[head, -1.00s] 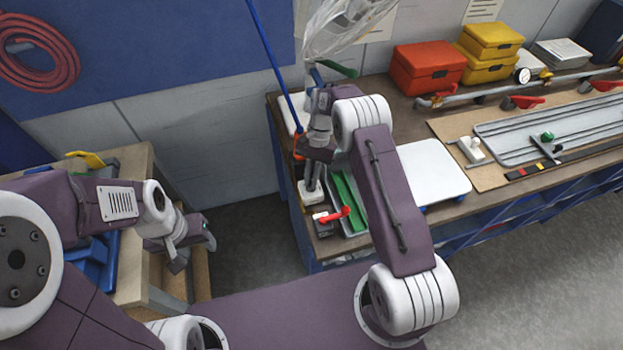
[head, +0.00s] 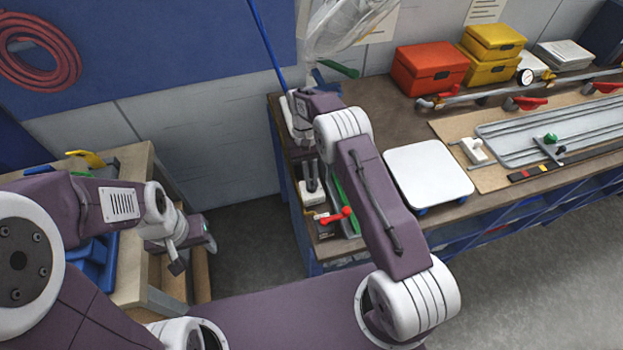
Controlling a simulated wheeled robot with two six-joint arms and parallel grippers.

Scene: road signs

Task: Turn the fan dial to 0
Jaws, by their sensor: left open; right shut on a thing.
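A pale see-through wire cage, seemingly the fan (head: 345,25), is at the top middle, above the back left of the workbench. I cannot make out its dial or the number it points to. My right gripper (head: 300,130) is low over the bench's back left corner, below and left of the cage. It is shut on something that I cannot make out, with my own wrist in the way. My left gripper (head: 182,257) is open and empty beside the wooden bench on the left.
A red-handled valve (head: 338,216) and a small white base with a dark upright (head: 311,192) stand near the bench's left edge. A white platform (head: 428,172) lies right of my arm. Red (head: 430,68) and yellow (head: 491,52) boxes stand at the back. A blue pole leans near my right gripper.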

